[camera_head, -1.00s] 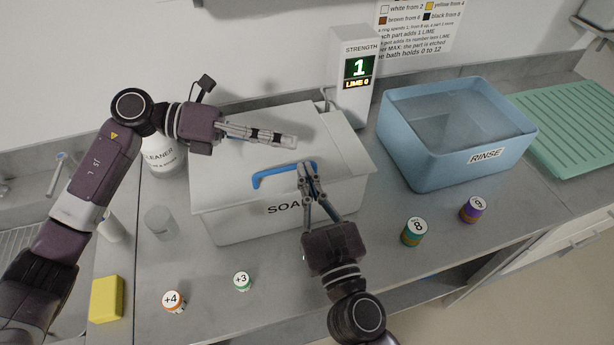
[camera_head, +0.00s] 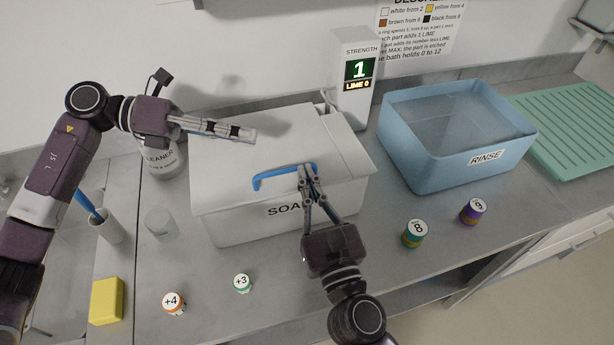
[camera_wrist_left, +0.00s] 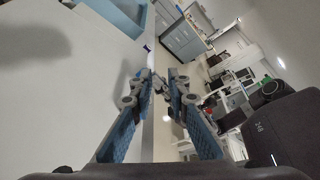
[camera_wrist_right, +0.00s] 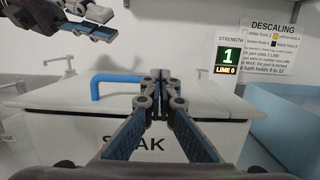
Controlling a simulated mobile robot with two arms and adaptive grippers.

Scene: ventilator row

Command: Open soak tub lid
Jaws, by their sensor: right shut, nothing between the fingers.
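The soak tub (camera_head: 240,226) is a white box on the counter. Its pale lid (camera_head: 262,135) lies down over it and carries a blue bar handle (camera_head: 270,176) near the front edge. My right gripper (camera_head: 307,168) is shut and empty, its tips at the right end of the handle; in the right wrist view the closed tips (camera_wrist_right: 160,74) stand beside the handle (camera_wrist_right: 112,80). I cannot tell whether they touch it. My left gripper (camera_head: 252,134) is above the lid, its fingers slightly apart and empty; the gap shows in the left wrist view (camera_wrist_left: 162,76).
A strength display (camera_head: 358,72) reads 1 behind the tub. A blue rinse basin (camera_head: 430,170) and green drain board (camera_head: 570,120) are right. Numbered pots, such as one marked +3 (camera_head: 242,284), stand in front. A cleaner bottle (camera_head: 165,160) and yellow sponge (camera_head: 107,301) are left.

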